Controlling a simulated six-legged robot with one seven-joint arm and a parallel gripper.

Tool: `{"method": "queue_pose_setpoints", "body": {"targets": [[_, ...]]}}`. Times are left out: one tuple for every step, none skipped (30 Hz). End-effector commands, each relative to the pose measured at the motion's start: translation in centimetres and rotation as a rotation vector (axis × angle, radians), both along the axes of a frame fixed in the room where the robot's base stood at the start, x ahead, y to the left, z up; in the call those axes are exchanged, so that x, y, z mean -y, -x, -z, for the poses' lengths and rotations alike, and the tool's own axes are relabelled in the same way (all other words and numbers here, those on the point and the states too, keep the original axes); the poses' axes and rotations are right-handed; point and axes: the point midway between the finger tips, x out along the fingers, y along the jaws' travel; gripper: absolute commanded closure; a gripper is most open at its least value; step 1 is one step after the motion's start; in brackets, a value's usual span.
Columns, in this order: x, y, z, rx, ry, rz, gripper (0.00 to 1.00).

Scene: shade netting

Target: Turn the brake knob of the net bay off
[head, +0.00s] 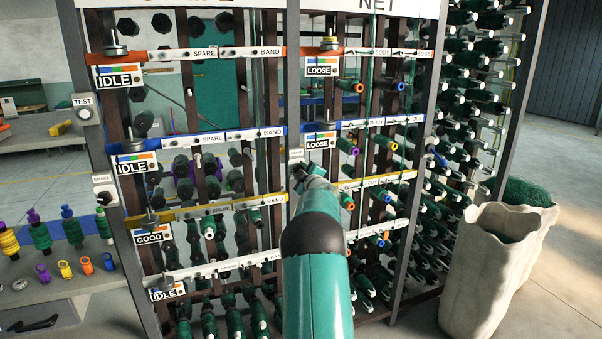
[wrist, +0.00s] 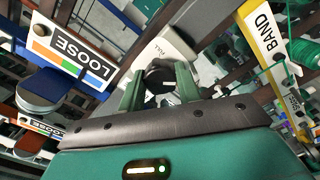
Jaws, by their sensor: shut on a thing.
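The brake knob (wrist: 158,76) is a dark round knob with a pale mark, on a light plate (wrist: 172,45) on the grey post. In the wrist view my gripper (wrist: 159,86) has its two green fingers on either side of the knob and is shut on it. In the head view my teal arm reaches up to the middle post, and the same plate (head: 296,156) shows just above my gripper (head: 302,174). The knob itself is mostly hidden there. The net bay lies right of this post, under the NET sign (head: 377,4).
Two LOOSE cards (head: 321,67) hang right of the post; IDLE and GOOD cards (head: 153,235) hang in the left bay. Another knob (head: 104,197) and a TEST button (head: 84,113) sit on the left post. Spools fill the racks; pale sacks (head: 487,262) stand right.

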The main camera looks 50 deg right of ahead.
Motion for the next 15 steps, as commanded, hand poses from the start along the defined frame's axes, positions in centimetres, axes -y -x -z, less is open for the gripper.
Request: {"method": "queue_pose_setpoints", "body": {"targets": [[0.0,0.01,0.01,-0.01,0.017,0.0,0.89],[0.0,0.02,0.0,-0.016,0.028,0.0,0.89],[0.0,0.02,0.0,-0.023,0.039,0.0,0.89],[0.01,0.02,0.0,-0.028,0.046,0.0,0.89],[0.0,0.01,-0.01,-0.032,0.053,0.0,0.89],[0.0,0.01,-0.01,-0.036,0.06,0.0,0.89],[0.0,0.01,-0.01,-0.038,0.064,0.0,0.89],[0.0,0.01,-0.02,-0.041,0.069,0.0,0.89],[0.0,0.02,-0.02,-0.043,0.072,0.0,0.89],[0.0,0.02,-0.02,-0.044,0.075,0.0,0.9],[0.01,0.03,-0.01,-0.046,0.077,0.0,0.89],[0.01,0.03,-0.01,-0.047,0.079,0.0,0.89],[0.01,0.03,-0.02,-0.047,0.08,0.0,0.89],[0.01,0.03,-0.02,-0.047,0.08,0.0,0.89],[0.01,0.03,-0.02,-0.047,0.08,0.0,0.89]]}}
